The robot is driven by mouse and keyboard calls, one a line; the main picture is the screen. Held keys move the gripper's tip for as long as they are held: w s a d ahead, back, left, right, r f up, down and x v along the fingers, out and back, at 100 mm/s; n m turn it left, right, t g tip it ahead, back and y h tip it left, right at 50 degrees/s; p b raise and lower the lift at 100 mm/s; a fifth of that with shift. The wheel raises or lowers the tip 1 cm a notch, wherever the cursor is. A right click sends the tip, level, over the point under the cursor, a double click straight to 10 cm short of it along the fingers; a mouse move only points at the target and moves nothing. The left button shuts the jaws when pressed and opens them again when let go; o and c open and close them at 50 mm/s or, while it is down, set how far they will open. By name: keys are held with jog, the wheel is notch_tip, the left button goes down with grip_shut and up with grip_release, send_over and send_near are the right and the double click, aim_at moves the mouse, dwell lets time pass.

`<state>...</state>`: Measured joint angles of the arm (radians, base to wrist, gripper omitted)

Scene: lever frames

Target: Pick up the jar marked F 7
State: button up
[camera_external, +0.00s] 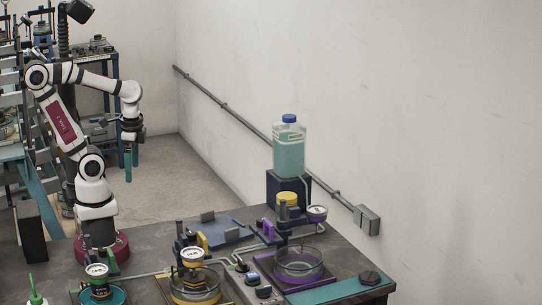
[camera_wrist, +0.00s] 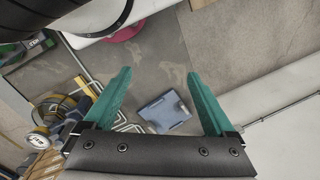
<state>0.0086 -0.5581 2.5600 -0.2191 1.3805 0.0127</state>
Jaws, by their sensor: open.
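My gripper (camera_external: 131,160) hangs at the left in the external view, high and apart from the bench, with its teal fingers pointing down. In the wrist view my gripper (camera_wrist: 158,74) is open, with nothing between its fingers. I cannot make out a jar marked F 7 in either view. A translucent container (camera_external: 289,150) with blue-green liquid and a blue cap stands on a dark block at the back of the bench. Its label is too small to read.
The dark bench (camera_external: 345,245) carries several stations with gauges and glass dishes, such as a purple one (camera_external: 262,278) and a yellow one (camera_external: 195,299). A wall stands behind.

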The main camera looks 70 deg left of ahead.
jog(key=w+d+m+g+h, duration=0.2)
jog(key=w+d+m+h, duration=0.1)
jog(key=w+d+h, duration=0.4)
jog(key=m+t+h, duration=0.1)
jog(key=t+h, duration=0.4)
jog(key=t, duration=0.6)
send_near(294, 201)
jog(key=x, duration=0.6)
jog(key=a+f+x, duration=0.1)
jog(key=x, duration=0.3)
jog(key=shift+w, duration=0.3)
jog(key=shift+r, duration=0.1)
jog(key=c, duration=1.3)
